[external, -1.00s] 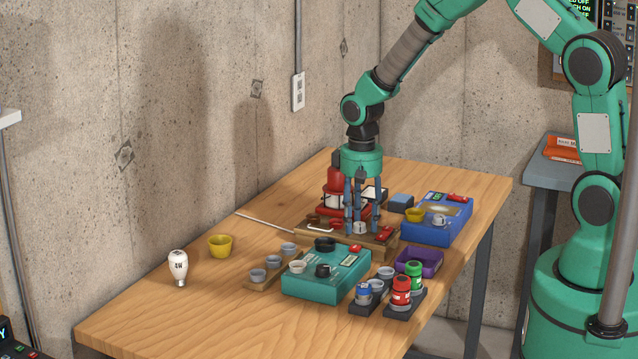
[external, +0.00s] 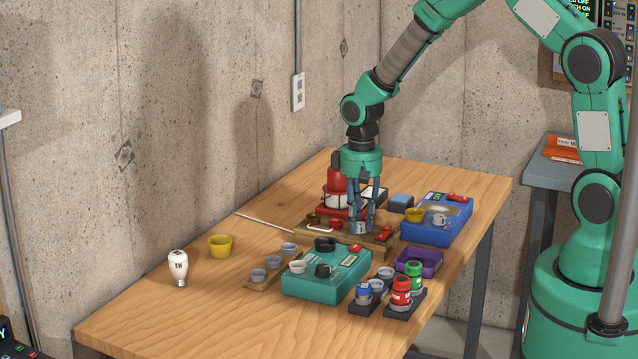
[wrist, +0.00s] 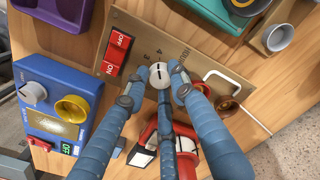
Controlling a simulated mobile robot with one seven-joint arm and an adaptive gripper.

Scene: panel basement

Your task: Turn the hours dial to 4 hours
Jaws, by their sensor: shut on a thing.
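The hours dial (wrist: 161,76) is a small white round knob with a dark pointer line, on a wooden-framed panel (wrist: 118,38). Digits are printed beside it in the wrist view; a 3 and a 4 seem legible, and some lettering is partly hidden. My gripper (wrist: 160,88) has blue fingers shut around the dial, one on each side and one below it in the wrist view. In the external view my gripper (external: 361,226) points straight down over the panel, and the dial (external: 360,227) shows only partly between the fingertips. The pointer's exact setting cannot be told.
A red OFF/ON switch (wrist: 117,52) sits beside the dial on the same panel, and a white handle (wrist: 221,84) on the other side. A red lantern-like object (external: 337,188) stands close behind. A teal box (external: 325,276) and a blue box (external: 437,220) flank the panel.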

